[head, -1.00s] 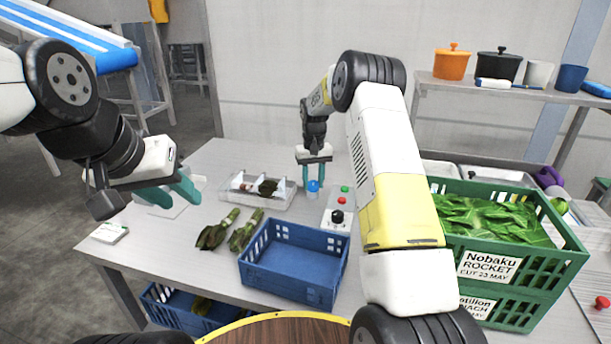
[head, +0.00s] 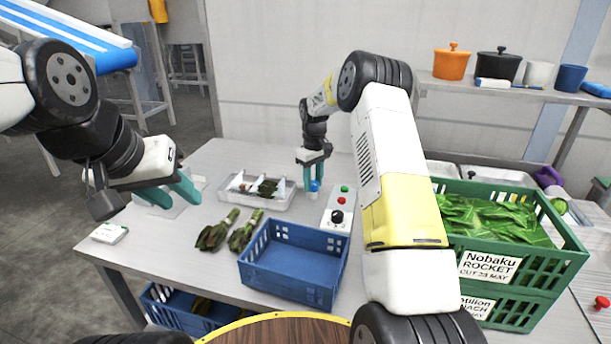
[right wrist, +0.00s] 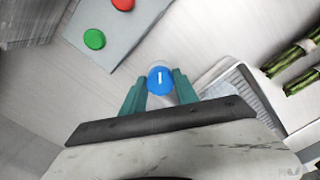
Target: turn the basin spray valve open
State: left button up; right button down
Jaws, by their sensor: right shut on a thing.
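The blue round knob (head: 315,186), which looks like the spray valve, stands on the table behind the blue crate. In the right wrist view the knob (right wrist: 160,79) has a short white mark on top, pointing roughly up the picture. My right gripper (head: 313,188) reaches down over the knob, its teal fingers on either side and shut on it; the right wrist view shows the same gripper (right wrist: 160,85). My left gripper (head: 173,196) hangs above the table's left side, its teal fingers apart and empty.
A grey control box (head: 337,211) with green, red and black buttons stands just right of the knob. A clear divided tray (head: 280,202) is close on its left. The blue crate (head: 295,274), leafy bunches (head: 244,232) and green rocket crate (head: 570,247) stand nearer.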

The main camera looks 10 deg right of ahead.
aim_at(313, 183)
jog(key=shift+r, duration=0.1)
jog(key=c, duration=0.9)
grip_release()
jog(key=shift+c, duration=0.2)
jog(key=shift+r, duration=3.85)
